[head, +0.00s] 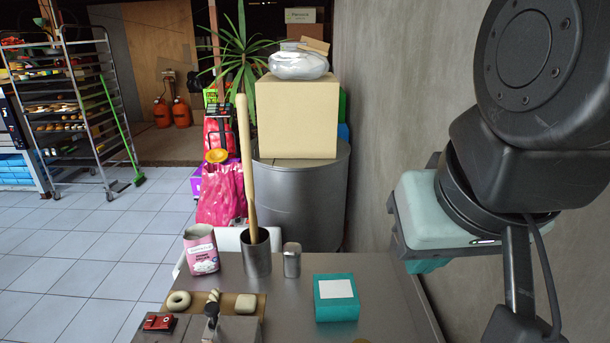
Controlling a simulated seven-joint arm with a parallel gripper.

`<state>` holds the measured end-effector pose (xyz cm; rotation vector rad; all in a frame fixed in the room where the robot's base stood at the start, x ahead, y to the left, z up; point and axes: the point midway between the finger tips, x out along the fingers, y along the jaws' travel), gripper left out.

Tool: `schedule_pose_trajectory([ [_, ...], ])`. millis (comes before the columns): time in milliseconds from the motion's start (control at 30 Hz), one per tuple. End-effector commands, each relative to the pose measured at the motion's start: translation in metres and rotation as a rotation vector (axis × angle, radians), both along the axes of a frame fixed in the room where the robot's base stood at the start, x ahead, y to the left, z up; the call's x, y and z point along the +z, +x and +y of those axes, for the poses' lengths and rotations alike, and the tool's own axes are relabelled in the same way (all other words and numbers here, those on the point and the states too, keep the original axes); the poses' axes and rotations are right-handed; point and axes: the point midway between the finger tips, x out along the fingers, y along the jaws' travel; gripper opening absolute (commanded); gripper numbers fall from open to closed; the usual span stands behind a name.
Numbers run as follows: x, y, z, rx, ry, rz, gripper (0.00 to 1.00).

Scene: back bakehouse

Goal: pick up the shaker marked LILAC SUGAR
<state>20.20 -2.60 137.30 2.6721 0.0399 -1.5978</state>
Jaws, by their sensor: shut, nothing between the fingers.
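A small plain metal shaker-like container (292,261) stands upright on the steel table (285,310); I see no readable marking on it. Left of it stands a pink and white container (201,250) with printing too small to read surely, so I cannot tell which one is marked LILAC SUGAR. My gripper (428,264) is at the right, raised above and right of the table, well apart from both. It is shut and empty, its fingers partly hidden by its own body.
A metal cup (256,258) holding a tall wooden stick (245,160) stands between the two containers. A teal box (336,310) with a white top label sits at right. A board with dough pieces (179,300) and a red item (160,322) lie front left. A wall (390,100) bounds the right.

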Motion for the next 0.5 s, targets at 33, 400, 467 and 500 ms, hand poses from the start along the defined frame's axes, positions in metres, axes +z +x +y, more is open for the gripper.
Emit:
schedule_pose_trajectory([
  [33, 0.0000, 0.0001, 0.0000, 0.000, 0.000, 0.000, 0.00],
  [400, 0.0001, 0.0002, 0.0001, 0.001, 0.000, 0.000, 0.08],
  [467, 0.0001, 0.0002, 0.0001, 0.001, 0.000, 0.000, 0.17],
  [500, 0.0000, 0.0001, 0.0001, 0.001, 0.000, 0.000, 0.23],
])
